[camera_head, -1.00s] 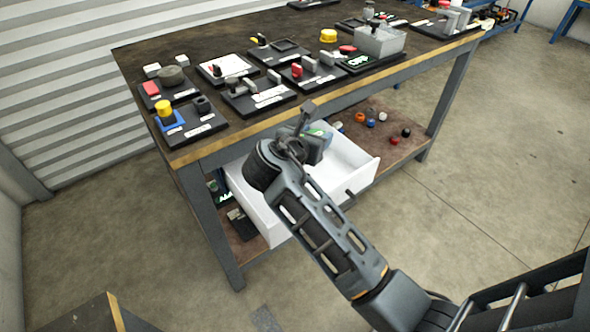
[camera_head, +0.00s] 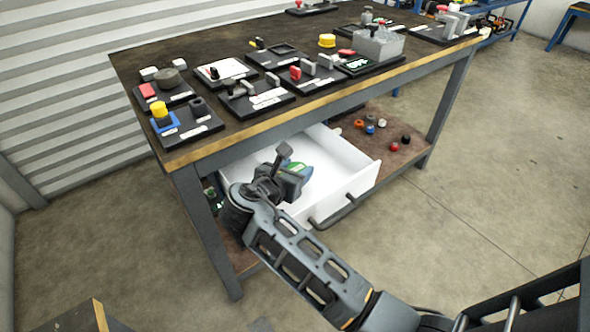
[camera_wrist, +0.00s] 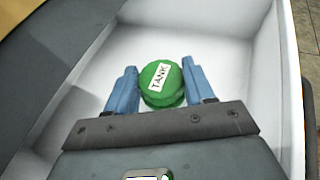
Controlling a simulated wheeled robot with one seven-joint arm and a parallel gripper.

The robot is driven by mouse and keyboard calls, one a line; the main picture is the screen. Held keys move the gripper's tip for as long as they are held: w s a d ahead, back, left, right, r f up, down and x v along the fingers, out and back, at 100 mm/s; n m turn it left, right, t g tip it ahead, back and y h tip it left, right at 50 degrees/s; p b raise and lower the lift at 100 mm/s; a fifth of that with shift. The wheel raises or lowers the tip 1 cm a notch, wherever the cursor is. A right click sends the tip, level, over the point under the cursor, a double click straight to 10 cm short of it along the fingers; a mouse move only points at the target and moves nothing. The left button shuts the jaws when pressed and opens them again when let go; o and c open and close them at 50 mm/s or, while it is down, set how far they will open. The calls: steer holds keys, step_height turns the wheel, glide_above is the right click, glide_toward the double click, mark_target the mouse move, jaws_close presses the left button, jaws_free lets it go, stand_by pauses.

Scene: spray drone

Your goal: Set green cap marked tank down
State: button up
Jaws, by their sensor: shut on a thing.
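The green cap (camera_wrist: 161,84) with a white label reading TANK sits between the two blue fingertips of my gripper (camera_wrist: 162,91) in the wrist view. My gripper is shut on it. The white drawer (camera_wrist: 235,65) lies below and around the cap in that view. I cannot tell whether the cap touches the drawer floor. In the head view my gripper (camera_head: 296,172) is over the open drawer (camera_head: 345,165), below the table's front edge.
The workbench top (camera_head: 215,45) above carries several black stations with blocks and caps, and a grey box (camera_head: 378,45). Several small coloured balls (camera_head: 370,128) lie on the lower shelf, right of the drawer. The drawer handle (camera_head: 333,213) sticks out in front.

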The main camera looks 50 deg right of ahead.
steer(key=shift+f, duration=0.55)
steer(key=o, duration=1.1)
steer(key=shift+c, duration=0.2)
steer(key=shift+r, duration=0.55)
steer(key=p+v, duration=0.2)
steer(key=v, duration=1)
steer(key=shift+p, duration=0.3)
steer(key=shift+r, duration=0.1)
